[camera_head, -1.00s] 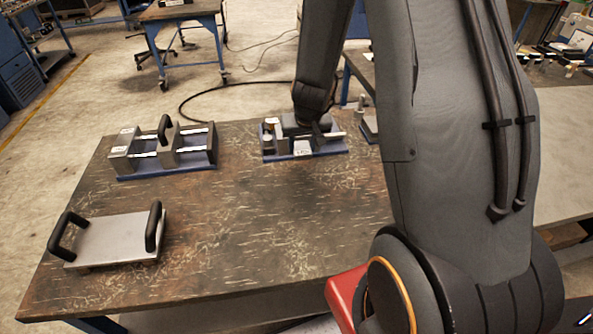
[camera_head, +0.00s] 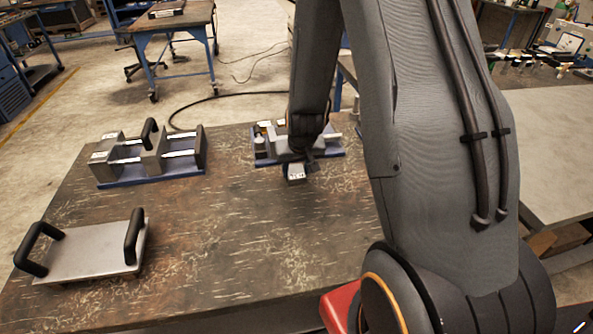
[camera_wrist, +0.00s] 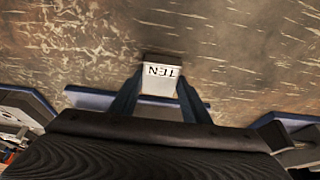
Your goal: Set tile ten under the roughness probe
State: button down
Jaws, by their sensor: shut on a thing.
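My gripper (camera_wrist: 158,92) is shut on tile ten (camera_wrist: 160,76), a small light block whose face reads TEN upside down in the wrist view. In the head view the tile (camera_head: 296,176) hangs from my gripper (camera_head: 297,166), just in front of the blue-based fixture (camera_head: 330,153) at the back of the table. My arm hides much of that fixture. To the left stands another blue-based fixture (camera_head: 135,181), with grey blocks, light rails and a black handle. I cannot tell for sure which part is the roughness probe.
A metal plate (camera_head: 92,252) with two black handles lies at the table's front left. The middle of the worn dark table (camera_head: 215,235) is clear. A black cable (camera_head: 195,101) runs across the floor behind it.

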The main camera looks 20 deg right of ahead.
jog(key=shift+f, duration=0.1)
jog(key=c, duration=1.4)
grip_release()
jog(key=shift+f, duration=0.1)
jog(key=shift+c, duration=0.2)
jog(key=o, duration=0.4)
jog(key=shift+o, duration=0.2)
